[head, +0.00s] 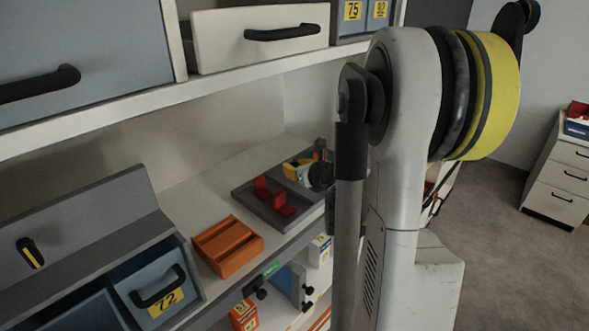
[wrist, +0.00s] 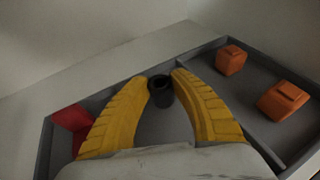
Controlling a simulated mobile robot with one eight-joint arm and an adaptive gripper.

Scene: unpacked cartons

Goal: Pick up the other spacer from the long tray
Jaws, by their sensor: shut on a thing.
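The spacer (wrist: 160,95) is a short dark hollow cylinder, upright in the wrist view with its open end showing. My gripper (wrist: 161,78) has its two yellow fingers closed on it, one on each side. The long tray (wrist: 192,57) is dark grey with low walls and a divider. The spacer is over the compartment left of the divider; I cannot tell whether it touches the floor. In the head view, my yellow gripper (head: 297,171) is at the far part of the long tray (head: 245,192), and the spacer cannot be made out.
Red pieces (head: 284,204) are in the tray's near part; one red piece (wrist: 70,119) shows in the wrist view. Two orange blocks (wrist: 283,100) lie right of the divider. An orange tray (head: 229,262) stands nearer. A shelf with drawers (head: 258,38) hangs above.

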